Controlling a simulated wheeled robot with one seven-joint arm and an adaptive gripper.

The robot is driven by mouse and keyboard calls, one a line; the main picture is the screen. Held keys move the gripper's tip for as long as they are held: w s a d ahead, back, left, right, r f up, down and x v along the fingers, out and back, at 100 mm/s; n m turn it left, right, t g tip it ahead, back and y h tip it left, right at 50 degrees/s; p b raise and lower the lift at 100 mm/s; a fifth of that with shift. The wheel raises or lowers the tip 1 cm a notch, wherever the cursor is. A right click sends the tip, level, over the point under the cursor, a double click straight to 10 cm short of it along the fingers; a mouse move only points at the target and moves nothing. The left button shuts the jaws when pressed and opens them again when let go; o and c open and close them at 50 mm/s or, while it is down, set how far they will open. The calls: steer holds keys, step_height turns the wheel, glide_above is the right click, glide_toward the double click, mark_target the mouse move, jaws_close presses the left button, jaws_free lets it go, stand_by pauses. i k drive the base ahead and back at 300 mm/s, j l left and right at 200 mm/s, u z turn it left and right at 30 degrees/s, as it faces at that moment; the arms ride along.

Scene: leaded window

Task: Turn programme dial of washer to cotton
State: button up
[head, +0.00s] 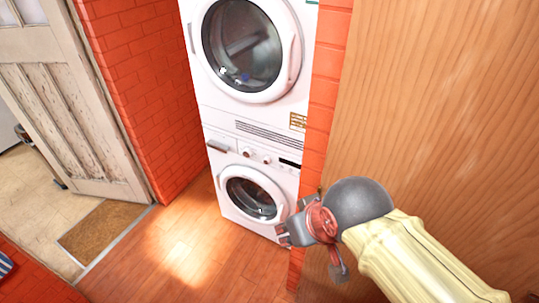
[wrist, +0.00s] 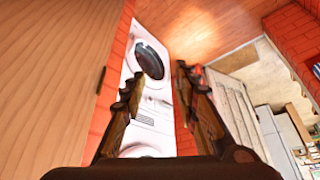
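The washer (head: 228,207) is the lower of two stacked white machines in the head view, with a round dark door. Its control panel carries small round knobs (head: 247,153) and a dark display at the right; I cannot read any labels or tell which setting is chosen. My gripper (head: 281,240) is in front of the washer's lower right in the picture, pointing left. In the wrist view my gripper (wrist: 158,95) has its two fingers spread apart with nothing between them. The white machines (wrist: 160,92) show beyond the fingers there.
A second white machine (head: 210,100) with a round door stands on top of the washer. A wooden panel (head: 430,90) fills the right side, near my arm. Brick walls (head: 140,80) flank the machines. An open worn door (head: 70,110) and a doormat (head: 103,232) are at left. Wood floor is clear.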

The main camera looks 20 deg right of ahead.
mark_target(247, 153)
steer(key=j+z, duration=0.15)
steer(key=z, duration=0.25)
steer(key=i+j+z, duration=0.1)
steer(key=z, duration=0.25)
steer(key=j+z, duration=0.2)
steer(key=z, duration=0.2)
steer(key=j+z, duration=0.2)
steer(key=z, duration=0.15)
steer(key=i, duration=0.5)
